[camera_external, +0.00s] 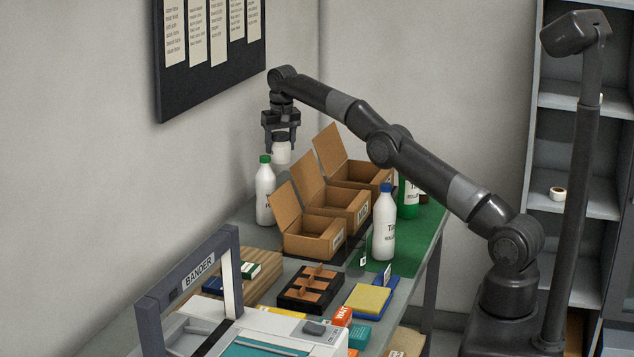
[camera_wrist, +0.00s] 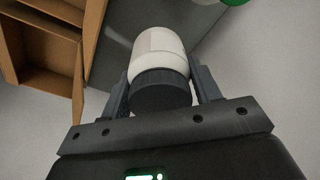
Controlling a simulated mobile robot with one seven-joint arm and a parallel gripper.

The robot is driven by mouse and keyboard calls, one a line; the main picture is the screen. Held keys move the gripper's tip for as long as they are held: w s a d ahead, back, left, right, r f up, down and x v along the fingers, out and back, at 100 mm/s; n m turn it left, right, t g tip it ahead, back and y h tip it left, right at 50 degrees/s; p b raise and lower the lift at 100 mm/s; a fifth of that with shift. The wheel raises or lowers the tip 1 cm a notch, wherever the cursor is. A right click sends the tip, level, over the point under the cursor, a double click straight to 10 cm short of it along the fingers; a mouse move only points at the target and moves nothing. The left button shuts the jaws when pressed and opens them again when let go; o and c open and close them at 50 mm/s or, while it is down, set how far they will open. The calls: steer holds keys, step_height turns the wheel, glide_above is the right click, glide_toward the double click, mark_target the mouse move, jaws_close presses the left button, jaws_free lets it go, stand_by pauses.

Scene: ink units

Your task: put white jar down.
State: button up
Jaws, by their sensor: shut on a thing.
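The white jar (camera_external: 281,154) hangs between the fingers of my gripper (camera_external: 281,146), above the far end of the table (camera_external: 338,270) and close to the wall. In the wrist view the jar (camera_wrist: 158,47) shows its white body and dark ribbed lid (camera_wrist: 160,91). My gripper (camera_wrist: 160,95) is shut on the jar, one finger on each side at the lid. In the external view the jar appears clear of the table, near the green-capped bottle and the open boxes. The table right below it is partly hidden by the boxes.
A green-capped white bottle (camera_external: 265,195) stands near the jar. Several open cardboard boxes (camera_external: 313,240) stand to the right, flaps raised. A blue-capped bottle (camera_external: 384,228), a black divided tray (camera_external: 310,290) and a bander machine (camera_external: 205,275) are nearer.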

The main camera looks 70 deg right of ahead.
mark_target(282, 155)
steer(key=shift+m, duration=0.6)
steer(key=d+f, duration=0.1)
steer(key=f, duration=0.2)
steer(key=d+f, duration=0.1)
steer(key=f, duration=0.1)
steer(key=shift+w+d, duration=0.3)
steer(key=shift+m, duration=0.5)
steer(key=shift+d+f, duration=0.3)
steer(key=shift+f, duration=1.5)
steer(key=shift+d+f, duration=0.25)
steer(key=shift+f, duration=1.5)
steer(key=shift+d+f, duration=0.3)
steer(key=shift+f, duration=1.5)
steer(key=shift+f, duration=0.1)
steer(key=o, duration=1.1)
steer(key=shift+f, duration=0.1)
steer(key=shift+o, duration=0.2)
